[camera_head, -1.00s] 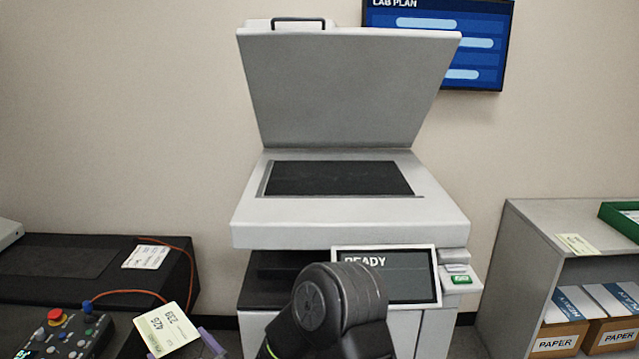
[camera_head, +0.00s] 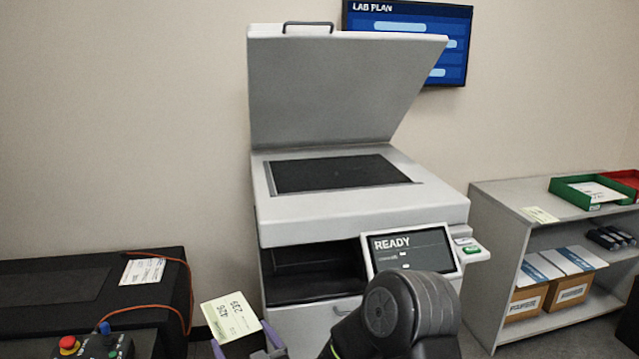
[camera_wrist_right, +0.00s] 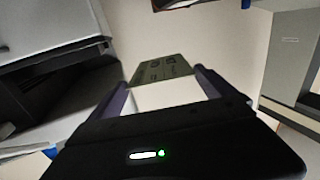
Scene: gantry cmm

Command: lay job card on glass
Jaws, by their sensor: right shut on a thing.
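The job card (camera_head: 231,316), pale with a green band and dark printed numbers, is held by my right gripper (camera_head: 248,343) at the lower left of the copier. The right wrist view shows the card (camera_wrist_right: 163,71) between the two purple fingers (camera_wrist_right: 166,88). The copier's dark glass (camera_head: 335,173) is exposed under its raised grey lid (camera_head: 330,90). The card is apart from the glass, lower and in front to the left. My left gripper is not in view.
The copier screen (camera_head: 412,250) reads READY. A black bench (camera_head: 60,283) with an orange cable and a control box (camera_head: 100,345) stands at left. A grey shelf (camera_head: 500,205) with trays and paper boxes stands at right. A wall screen (camera_head: 430,60) hangs behind.

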